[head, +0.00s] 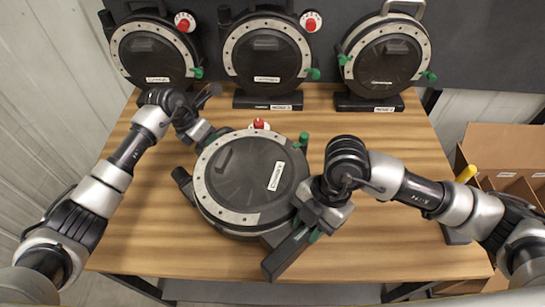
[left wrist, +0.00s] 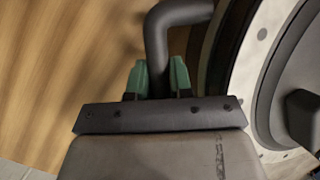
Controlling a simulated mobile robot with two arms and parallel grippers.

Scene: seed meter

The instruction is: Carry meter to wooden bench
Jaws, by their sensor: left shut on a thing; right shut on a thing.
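The meter (head: 235,180) is a round black disc with a pale riveted rim, a white label, a red knob and a green knob. It lies tilted over the middle of the wooden bench (head: 380,240); I cannot tell whether it touches the top. My left gripper (head: 207,134) is at its upper left edge. In the left wrist view, the green fingertips (left wrist: 158,75) are shut around its black bent handle (left wrist: 160,40). My right gripper (head: 314,226) is shut on the meter at its lower right, by the black base bar (head: 285,255). The right fingertips are partly hidden.
Three similar meters stand upright along the back: left (head: 150,55), middle (head: 265,60) and right (head: 385,60). A cardboard box (head: 500,150) with compartments is at the right, beyond the bench edge. Bare wood shows at the front left and right of the bench.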

